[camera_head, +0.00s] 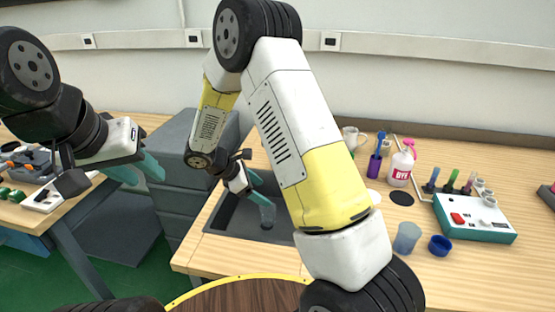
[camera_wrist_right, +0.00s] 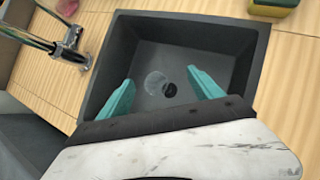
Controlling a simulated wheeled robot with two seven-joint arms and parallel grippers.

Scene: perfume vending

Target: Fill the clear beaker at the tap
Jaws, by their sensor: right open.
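A clear, see-through vessel that looks like the beaker (camera_wrist_right: 153,80) is in the dark sink (camera_wrist_right: 240,60), beside the drain. My right gripper (camera_wrist_right: 161,92) is open above the sink, with the vessel between its fingers in the picture but apparently beyond them. In the head view my right gripper (camera_head: 259,190) reaches down over the sink (camera_head: 225,215), and the vessel's outline is faint there. The chrome tap (camera_wrist_right: 60,45) stands at the sink's left rim in the right wrist view. My left gripper (camera_head: 138,170) is open and empty, away from the sink at the left.
A sponge (camera_wrist_right: 272,7) lies by the sink. My right arm hides much of the counter's middle.

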